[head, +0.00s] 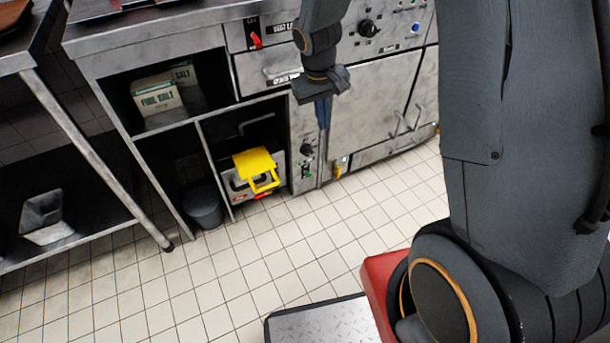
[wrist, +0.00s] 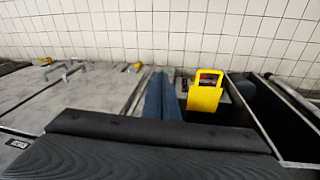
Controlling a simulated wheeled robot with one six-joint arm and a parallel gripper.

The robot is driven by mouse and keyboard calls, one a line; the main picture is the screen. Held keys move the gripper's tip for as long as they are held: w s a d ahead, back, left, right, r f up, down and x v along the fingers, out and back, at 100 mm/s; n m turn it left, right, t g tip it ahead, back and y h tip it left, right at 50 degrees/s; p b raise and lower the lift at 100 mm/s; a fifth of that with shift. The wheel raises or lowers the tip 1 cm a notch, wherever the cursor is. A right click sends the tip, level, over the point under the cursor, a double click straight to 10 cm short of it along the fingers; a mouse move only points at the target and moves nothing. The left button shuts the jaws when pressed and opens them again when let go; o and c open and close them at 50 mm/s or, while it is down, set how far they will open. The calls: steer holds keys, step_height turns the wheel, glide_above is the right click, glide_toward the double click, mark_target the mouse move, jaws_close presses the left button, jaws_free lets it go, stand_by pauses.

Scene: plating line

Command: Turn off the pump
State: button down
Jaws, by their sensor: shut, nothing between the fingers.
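My gripper (head: 323,122) hangs with its blue fingers together and empty, in front of the steel cabinet, beside a narrow panel. In the wrist view the fingers (wrist: 162,97) point toward the floor, just left of a yellow flap. That yellow flap or guard (head: 257,168) sits on a metal box in the low open bay; it also shows in the wrist view (wrist: 205,92). The narrow panel has a black knob (head: 307,149) and a small green-lit switch (head: 306,170). I cannot tell which part is the pump's switch. The gripper seems apart from all of these.
A red lever (head: 255,41) sits on the upper cabinet front. A salt box (head: 157,95) stands on the shelf, and a grey bin (head: 204,207) below. A steel table (head: 92,146) stands at left. The tiled floor (head: 200,285) in front is clear.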

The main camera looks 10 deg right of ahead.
steer(key=w+a+f+b, duration=0.1)
steer(key=w+f+b, duration=0.3)
steer(key=w+f, duration=0.3)
steer(key=w+a+f+n+t+b, duration=0.1)
steer(key=w+f+b, duration=0.4)
steer(key=f, duration=0.9)
steer(key=shift+w+a+f, duration=0.2)
steer(key=shift+w+a, duration=0.6)
steer(key=shift+w, duration=0.15)
steer(key=b, duration=0.6)
glide_toward(307, 174)
steer(key=x, duration=0.5)
steer(key=shift+w+f, duration=0.1)
steer(key=shift+f, duration=0.15)
steer(key=shift+t, duration=0.3)
